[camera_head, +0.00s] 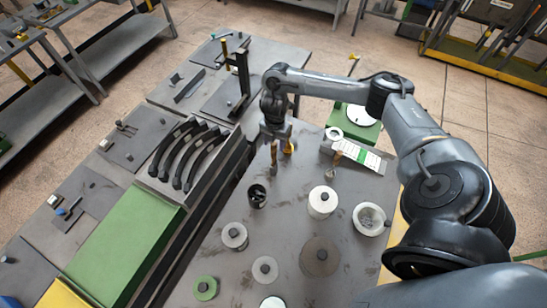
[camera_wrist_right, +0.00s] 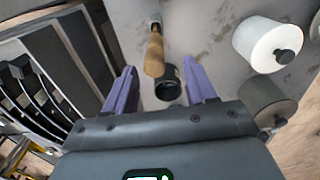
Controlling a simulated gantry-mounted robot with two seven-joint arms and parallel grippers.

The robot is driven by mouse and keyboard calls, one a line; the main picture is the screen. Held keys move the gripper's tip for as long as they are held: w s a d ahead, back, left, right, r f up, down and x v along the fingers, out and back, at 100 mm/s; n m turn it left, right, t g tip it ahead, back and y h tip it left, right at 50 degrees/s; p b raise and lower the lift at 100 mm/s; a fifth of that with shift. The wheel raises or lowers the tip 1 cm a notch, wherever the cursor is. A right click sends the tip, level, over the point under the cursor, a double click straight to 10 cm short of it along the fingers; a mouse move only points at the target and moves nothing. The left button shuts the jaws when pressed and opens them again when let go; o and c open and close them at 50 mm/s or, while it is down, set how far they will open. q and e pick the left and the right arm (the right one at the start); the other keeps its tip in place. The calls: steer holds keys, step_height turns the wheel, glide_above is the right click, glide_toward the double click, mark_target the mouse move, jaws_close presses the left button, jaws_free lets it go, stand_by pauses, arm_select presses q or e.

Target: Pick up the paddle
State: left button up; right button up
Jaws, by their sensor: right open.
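My right gripper (camera_head: 281,149) is open and empty above the table. Its fingers (camera_wrist_right: 161,88) show apart in the wrist view, not touching the handle. My left gripper is not in view.
A black cup (camera_head: 256,197) stands near the gripper. A white spool (camera_head: 322,201), a bowl-like white part (camera_head: 369,219) and a grey spool (camera_head: 235,236) stand nearby. A rack of curved black parts (camera_head: 163,181) is at left.

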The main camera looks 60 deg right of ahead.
mark_target(274, 148)
steer(key=shift+w+f, duration=0.1)
steer(key=shift+f, duration=0.35)
steer(key=shift+w+d+f+p, duration=0.1)
steer(key=shift+f+p, duration=0.2)
steer(key=shift+f, duration=0.85)
steer(key=shift+w+d+f+p, duration=0.1)
steer(key=shift+f+p, duration=0.2)
steer(key=shift+f, duration=0.8)
jaws_close()
steer(key=shift+r, duration=0.1)
